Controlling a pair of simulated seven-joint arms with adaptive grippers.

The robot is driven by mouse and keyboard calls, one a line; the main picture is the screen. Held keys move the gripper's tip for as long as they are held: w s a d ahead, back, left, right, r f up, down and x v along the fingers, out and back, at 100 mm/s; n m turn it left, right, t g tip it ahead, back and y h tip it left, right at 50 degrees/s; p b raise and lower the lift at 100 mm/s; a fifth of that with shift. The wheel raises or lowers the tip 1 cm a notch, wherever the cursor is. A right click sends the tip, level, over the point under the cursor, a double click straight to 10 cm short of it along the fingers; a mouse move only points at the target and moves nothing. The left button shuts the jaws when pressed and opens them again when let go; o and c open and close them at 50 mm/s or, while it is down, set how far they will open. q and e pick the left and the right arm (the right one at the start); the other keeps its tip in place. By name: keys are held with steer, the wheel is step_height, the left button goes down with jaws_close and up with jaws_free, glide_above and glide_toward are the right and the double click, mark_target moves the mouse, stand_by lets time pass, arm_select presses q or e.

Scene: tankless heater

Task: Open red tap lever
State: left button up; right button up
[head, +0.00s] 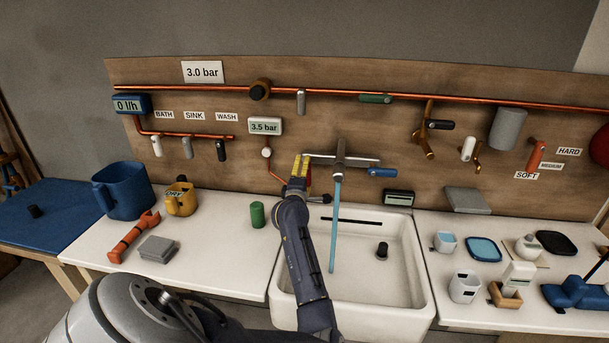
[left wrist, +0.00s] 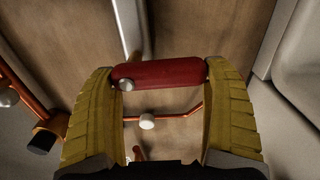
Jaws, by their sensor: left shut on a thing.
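The red tap lever (left wrist: 165,72) lies crosswise between the two yellow fingers of my left gripper (left wrist: 168,95) in the left wrist view, with a finger against each end. In the head view my left gripper (head: 303,163) is at the left end of the grey mixer tap (head: 340,158) above the sink, shut on the lever, which the fingers largely hide. The blue tap lever (head: 382,173) is at the tap's right end. A blue water stream (head: 335,225) falls from the tap into the sink (head: 385,285). My right gripper is out of view.
A 3.5 bar display (head: 265,126) and copper pipes (head: 200,88) are on the wooden board behind. A green cylinder (head: 257,214) stands left of the sink. A blue jug (head: 125,192) and yellow DRY mug (head: 181,199) stand further left. Cups and soap items (head: 485,250) are on the right counter.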

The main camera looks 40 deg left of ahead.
arm_select(q)
steer(key=shift+f, duration=0.1)
steer(key=o, duration=1.4)
steer(key=shift+s+d, duration=0.1)
steer(key=shift+v, duration=3.65)
